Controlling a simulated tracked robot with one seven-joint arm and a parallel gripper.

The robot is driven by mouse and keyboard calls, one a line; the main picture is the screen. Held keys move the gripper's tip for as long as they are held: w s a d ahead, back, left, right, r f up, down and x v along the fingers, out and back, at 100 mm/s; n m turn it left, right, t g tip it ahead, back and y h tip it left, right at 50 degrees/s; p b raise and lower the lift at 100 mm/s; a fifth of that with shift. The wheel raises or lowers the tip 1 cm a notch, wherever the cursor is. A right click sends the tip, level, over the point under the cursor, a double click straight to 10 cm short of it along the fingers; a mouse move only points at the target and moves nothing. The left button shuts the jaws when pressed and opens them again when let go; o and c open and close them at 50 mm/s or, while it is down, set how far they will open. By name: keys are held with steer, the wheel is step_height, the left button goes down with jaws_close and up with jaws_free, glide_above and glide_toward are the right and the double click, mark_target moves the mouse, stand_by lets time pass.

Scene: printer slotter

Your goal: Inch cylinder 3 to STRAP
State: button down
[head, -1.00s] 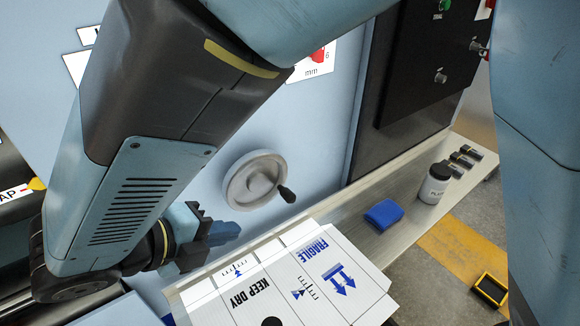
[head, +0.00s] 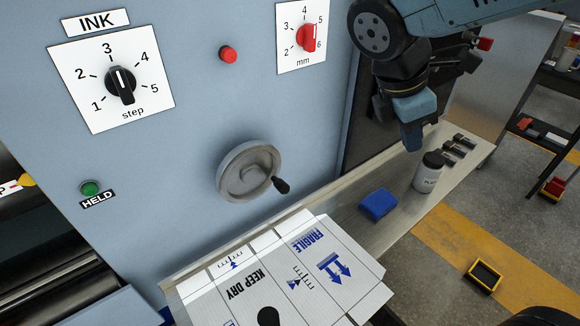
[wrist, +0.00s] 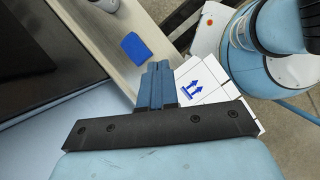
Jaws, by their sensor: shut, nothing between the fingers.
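My gripper (head: 412,142) is shut and empty, pointing down in front of the black panel and above the bench. In the wrist view its blue fingers (wrist: 158,78) lie together, with nothing between them. At the left edge of the head view is a cut-off white label (head: 8,187) with a "P" and a red mark, beside a yellow pointer (head: 27,181). Below it is a dark roller (head: 60,285), partly out of view. I see no number on it. A green button (head: 90,188) marked HELD is on the blue panel.
The blue panel carries an INK dial (head: 120,85), a red button (head: 228,55), a mm dial (head: 306,38) and a handwheel (head: 248,172). The bench (head: 345,225) holds a blue block (head: 378,204), a bottle (head: 428,173) and printed cardboard (head: 290,270).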

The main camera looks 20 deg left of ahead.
steer(key=d+r+m+t+y, duration=0.1)
steer(key=d+r+m+y, duration=0.35)
steer(key=d+m, duration=1.1)
steer(key=w+a+r+n, duration=0.1)
steer(key=w+a+r, duration=0.1)
steer(key=a+r, duration=0.15)
step_height(320, 180, up, 3)
steer(key=n+g+y, duration=0.2)
steer(key=n+g, duration=0.6)
steer(key=n, duration=1.3)
glide_above(283, 182)
steer(key=w+d, duration=0.6)
steer(key=w, duration=0.5)
steer(key=x, duration=2.3)
steer(key=shift+s+a+f, duration=0.15)
steer(key=shift+s, duration=0.4)
